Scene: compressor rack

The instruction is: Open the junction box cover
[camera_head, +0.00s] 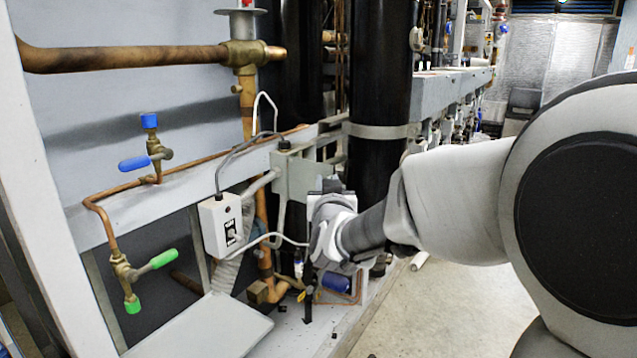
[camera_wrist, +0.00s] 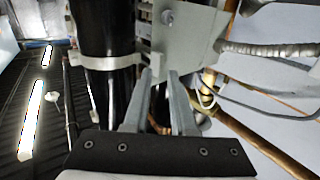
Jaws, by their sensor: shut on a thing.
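A flat grey metal panel (camera_wrist: 195,42) with a round fastener fills the top middle of the wrist view. It looks like the junction box cover, but its full outline is cut off. My gripper (camera_wrist: 160,74) has its two grey fingertips at the panel's lower edge, with a narrow gap between them, and is shut on that edge. In the head view my gripper (camera_head: 330,225) is beside the black vertical pipe, low in front of the rack. Its fingertips and the held part are hidden there behind my wrist.
A light grey switch box (camera_head: 222,225) with cables hangs left of my gripper. A thick black pipe (camera_head: 378,90) stands close behind my gripper. Copper pipes and blue-handled (camera_head: 134,163) and green-handled (camera_head: 160,261) valves are at left. Open floor (camera_head: 450,305) lies at right.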

